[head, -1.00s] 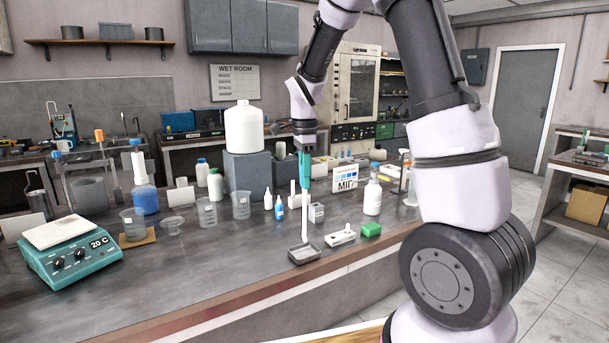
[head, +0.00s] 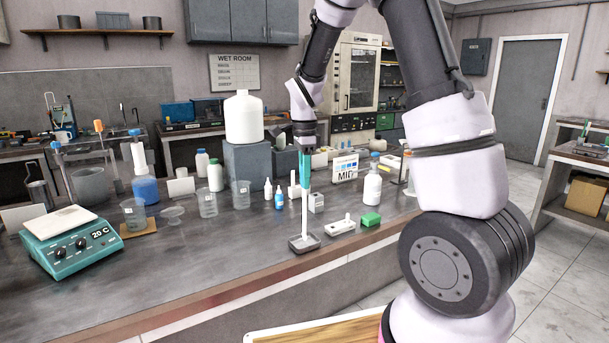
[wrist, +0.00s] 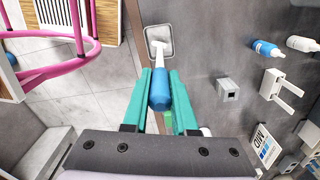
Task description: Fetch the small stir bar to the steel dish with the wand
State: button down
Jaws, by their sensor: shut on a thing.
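My gripper (head: 305,160) is shut on the wand, whose blue handle (wrist: 160,90) sits between the green fingers in the wrist view. The wand's white shaft (head: 304,212) points down and is nearly upright. Its lower end is at the small square steel dish (head: 304,244) near the bench's front edge. The dish also shows in the wrist view (wrist: 148,33), with the white tip over or in it; I cannot tell whether it touches. A small white crosspiece shows at the tip; I cannot tell whether it is the stir bar.
A white block (head: 341,226) and a green block (head: 371,219) stand right of the dish. A blue-labelled dropper bottle (head: 279,200) and a white bottle (head: 372,185) stand behind. A teal hot plate (head: 72,243) is far left. The bench front left of the dish is clear.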

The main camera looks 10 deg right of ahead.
jog(key=shift+f, duration=1.25)
jog(key=shift+s+f, duration=0.1)
jog(key=shift+f, duration=0.2)
dwell(0.4)
jog(key=shift+r, duration=0.15)
jog(key=shift+r, duration=4.5)
